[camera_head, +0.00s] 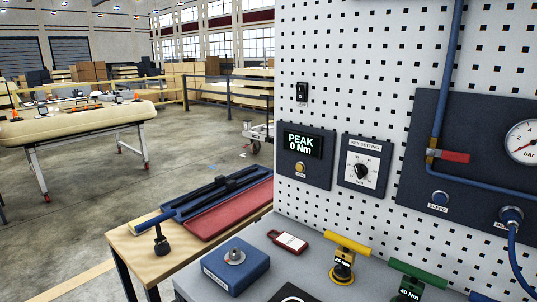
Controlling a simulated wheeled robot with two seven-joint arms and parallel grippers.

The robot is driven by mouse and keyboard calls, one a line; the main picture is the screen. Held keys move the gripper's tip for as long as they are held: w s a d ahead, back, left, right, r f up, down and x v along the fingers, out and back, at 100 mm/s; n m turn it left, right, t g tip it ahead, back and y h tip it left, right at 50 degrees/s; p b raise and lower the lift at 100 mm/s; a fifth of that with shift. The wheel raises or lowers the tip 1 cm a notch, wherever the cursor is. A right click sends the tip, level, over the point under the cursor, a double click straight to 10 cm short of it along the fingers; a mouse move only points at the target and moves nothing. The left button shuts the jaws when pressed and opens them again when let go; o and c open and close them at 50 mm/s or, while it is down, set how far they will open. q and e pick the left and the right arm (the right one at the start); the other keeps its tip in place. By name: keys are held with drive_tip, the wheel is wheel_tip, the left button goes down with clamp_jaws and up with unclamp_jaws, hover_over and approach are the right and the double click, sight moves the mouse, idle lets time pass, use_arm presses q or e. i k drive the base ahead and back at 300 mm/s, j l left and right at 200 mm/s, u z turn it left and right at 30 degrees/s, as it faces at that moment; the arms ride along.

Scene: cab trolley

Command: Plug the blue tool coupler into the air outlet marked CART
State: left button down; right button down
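A dark panel (415,170) on the pegboard at the right carries the air fittings. A round blue-topped fitting (440,198) sits on it, with a small label below that I cannot read surely. A metal outlet (511,215) near the right edge has a blue hose (514,258) hanging from it. The label beside this outlet is too small to read. I see no outlet clearly marked CART, and I cannot make out the blue tool coupler as a separate part. Neither of my grippers is in view.
The panel has a pressure gauge (522,142) and a red valve handle (454,156). On the grey bench are a blue block (236,268), a red tag (288,241), and yellow (347,243) and green (418,273) T-handle tools. A wooden table (150,262) adjoins at left.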

sight(510, 218)
drive_tip(key=z, duration=1.5)
